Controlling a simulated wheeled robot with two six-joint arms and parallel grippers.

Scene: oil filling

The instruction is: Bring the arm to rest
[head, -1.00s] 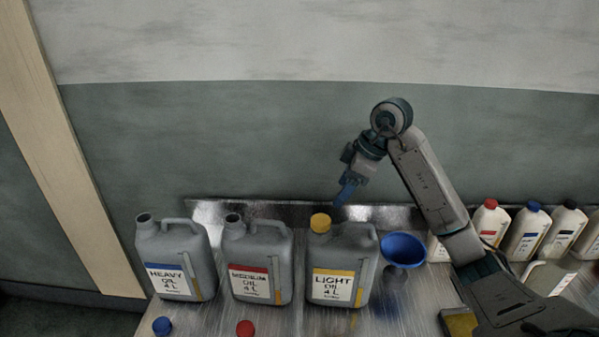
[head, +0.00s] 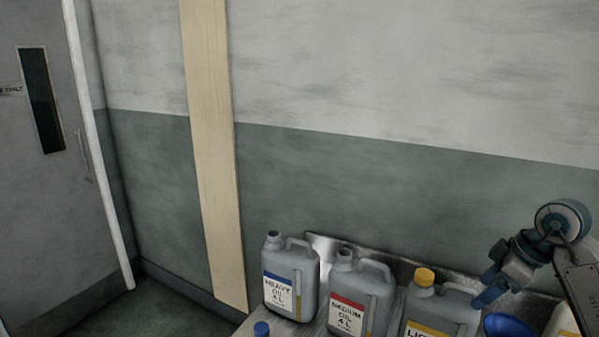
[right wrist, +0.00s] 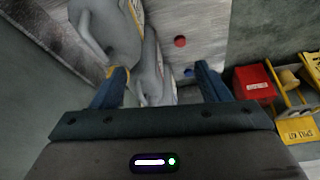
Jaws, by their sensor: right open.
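My right gripper (head: 484,300) is at the lower right of the head view, close to the top of the grey LIGHT oil jug (head: 440,305) with its yellow cap (head: 424,277). The cap sits on the jug's neck. In the right wrist view my right gripper (right wrist: 162,82) has its two blue fingers wide apart, with nothing held between them. Grey jugs (right wrist: 105,30) show beyond the left finger; whether it touches one I cannot tell. My left gripper is not in view.
The HEAVY jug (head: 306,262) and MEDIUM jug (head: 372,285) stand left of the LIGHT jug, uncapped. A blue funnel (head: 507,326) is right of it. A red cap (right wrist: 180,41) lies on the bench. A red box (right wrist: 254,84) and yellow spill kit (right wrist: 298,128) are at the right.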

